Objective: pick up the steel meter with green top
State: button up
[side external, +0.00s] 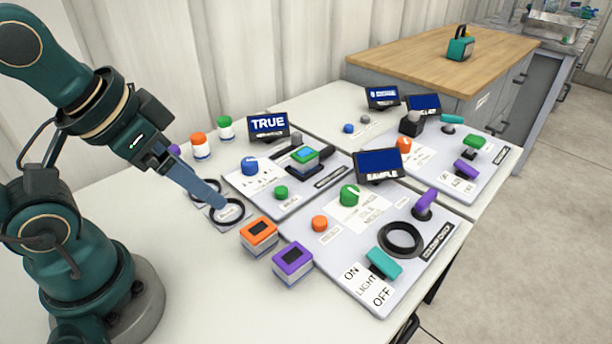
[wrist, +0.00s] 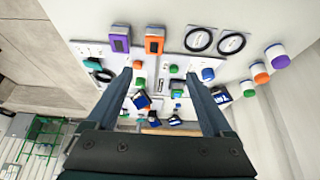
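The meter with the green top (side external: 304,155) is a small box with a dark screen. It sits in a dark holder on the back left panel. In the wrist view a green block (wrist: 177,85) between the fingers appears to be this meter, small and partly unclear. My gripper (side external: 218,201) hangs over the front left of that panel near the black rings, apart from the meter. In the wrist view my gripper (wrist: 160,76) has its two fingers wide apart with nothing held between them.
An orange-topped meter (side external: 258,233) and a purple-topped meter (side external: 292,260) stand on the table in front. Black rings (side external: 228,211) lie below my gripper. Lidded jars (side external: 200,146) stand at the back left. Panels with knobs, levers and screens (side external: 380,164) fill the right. The front left table is clear.

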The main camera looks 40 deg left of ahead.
jog(key=w+a+r+t, duration=0.2)
jog(key=w+r+t, duration=0.4)
jog(key=w, duration=0.6)
jog(key=m+t, duration=0.2)
jog(key=t, duration=0.2)
send_over(301, 155)
jog(key=s+d, duration=0.2)
jog(key=d, duration=0.1)
notch_tip(301, 155, down, 7)
jog(key=a+f, duration=0.1)
jog(key=f, duration=0.2)
jog(key=s+a+f+n+g, duration=0.1)
jog(key=f, duration=0.3)
jog(key=f+n+g, duration=0.1)
jog(key=f, duration=0.2)
jog(key=shift+s+a+f, duration=0.2)
jog(key=shift+s+a, duration=0.05)
jog(key=shift+a, duration=0.15)
jog(key=shift+a+f, duration=0.1)
jog(key=shift+f, duration=0.05)
jog(key=shift+x, duration=2.5)
grip_shut()
